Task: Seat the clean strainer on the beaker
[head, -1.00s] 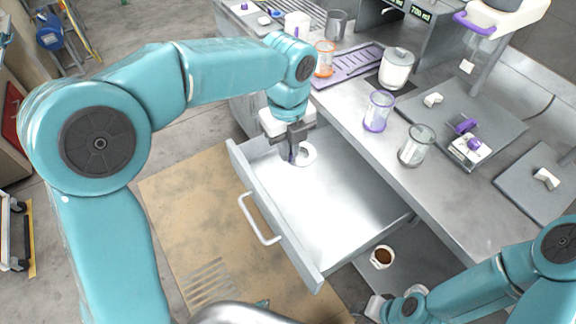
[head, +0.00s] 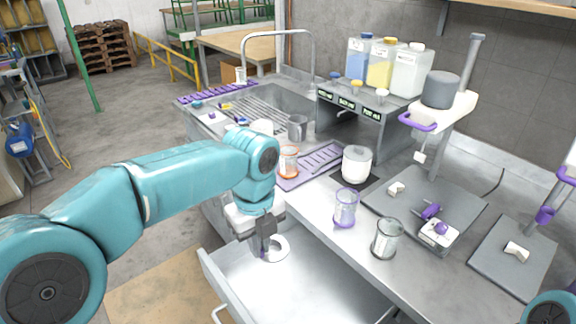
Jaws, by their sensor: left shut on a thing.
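My left gripper (head: 264,246) is low inside the open drawer, at its far left corner. It is shut on a pale ring-shaped piece (head: 280,247), which looks like a strainer; whether it still touches the drawer floor I cannot tell. Part of the ring is hidden by the fingers. Three glass beakers stand on the bench: one with purple trim (head: 346,207), one with a dark rim (head: 387,238) and one with orange trim (head: 288,162). None shows a strainer clearly on top. My right gripper is out of view.
The drawer (head: 210,272) is pulled out below the bench front. A purple mat (head: 312,165), a sink (head: 270,100) and a bottle shelf (head: 365,105) lie farther back. Grey plates with stands are at right.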

